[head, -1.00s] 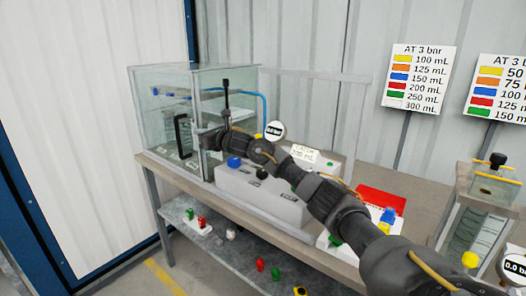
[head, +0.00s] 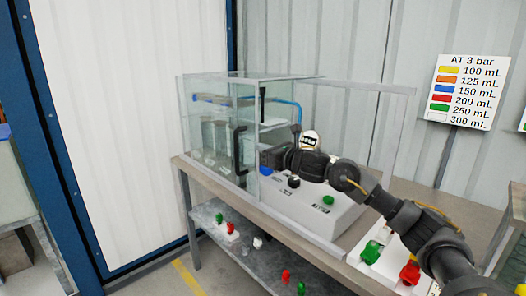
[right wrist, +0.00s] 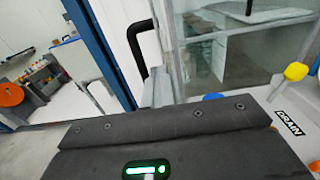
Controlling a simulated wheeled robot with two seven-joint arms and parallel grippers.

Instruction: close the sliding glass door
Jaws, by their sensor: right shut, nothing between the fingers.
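The sliding glass door (head: 222,160) stands at the left half of the pump cabinet's front in the head view. Its black upright handle (head: 239,150) is near the door's right edge. The right part of the front is open, showing the grey pump unit (head: 312,208). The handle (right wrist: 137,48) also shows at upper left in the right wrist view. My right gripper (head: 270,160) is shut and empty, just right of the handle and apparently apart from it. Its fingertips are small and hard to make out. My left gripper is not in view.
A metal-legged bench carries the cabinet, with a lower shelf (head: 240,250) holding small red and green parts. A volume sign (head: 463,90) stands at the right. Red and green knobs sit right of the cabinet. The floor in front of the bench is clear.

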